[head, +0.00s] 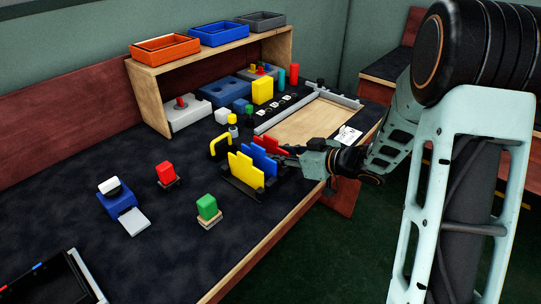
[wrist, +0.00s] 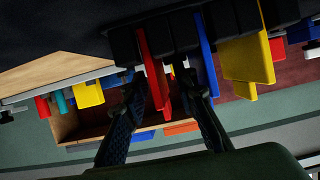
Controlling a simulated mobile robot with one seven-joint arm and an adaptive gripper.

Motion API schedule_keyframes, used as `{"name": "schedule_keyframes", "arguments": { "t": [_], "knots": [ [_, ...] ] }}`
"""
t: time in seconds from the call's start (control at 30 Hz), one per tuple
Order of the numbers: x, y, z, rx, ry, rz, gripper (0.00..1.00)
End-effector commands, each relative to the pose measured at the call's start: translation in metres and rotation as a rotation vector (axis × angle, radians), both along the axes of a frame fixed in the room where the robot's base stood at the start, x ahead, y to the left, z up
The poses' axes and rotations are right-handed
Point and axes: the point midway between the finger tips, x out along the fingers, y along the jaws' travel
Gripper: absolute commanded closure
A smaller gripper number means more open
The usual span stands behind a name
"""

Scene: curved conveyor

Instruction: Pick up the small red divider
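A dark divider rack (head: 238,190) stands on the table with yellow, blue and red dividers upright in it. The red divider (head: 271,145) is at the rack's far end, nearest my gripper (head: 291,154). In the wrist view, the red divider (wrist: 149,62) hangs from the rack in the upside-down picture, with a second red edge (wrist: 164,95) just beside it. I cannot tell if these are one piece or two. My gripper (wrist: 160,82) has its fingers apart, one on each side of the red. A gap shows on the right finger's side. Contact at the left finger is unclear.
A blue divider (wrist: 207,60) is close beside my right finger in the wrist view, with yellow dividers (wrist: 247,65) beyond. A wooden tray (head: 305,122) lies behind the gripper. A green block (head: 207,207) and red block (head: 166,173) stand left of the rack.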

Motion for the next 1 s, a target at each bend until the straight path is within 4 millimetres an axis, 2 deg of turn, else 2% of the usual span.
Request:
{"name": "schedule_keyframes", "arguments": {
  "t": [0.03,0.2,0.4,0.67,1.0],
  "knots": [
    [0.005,0.007,-0.006,0.0,-0.002,0.004,0.74],
    [0.017,0.022,-0.013,0.0,0.0,0.002,0.74],
    [0.018,0.022,-0.011,0.001,-0.001,0.0,0.74],
    [0.018,0.022,-0.011,0.001,-0.001,0.0,1.0],
    [0.018,0.022,-0.011,0.0,-0.002,-0.001,1.0]
  ]
}}
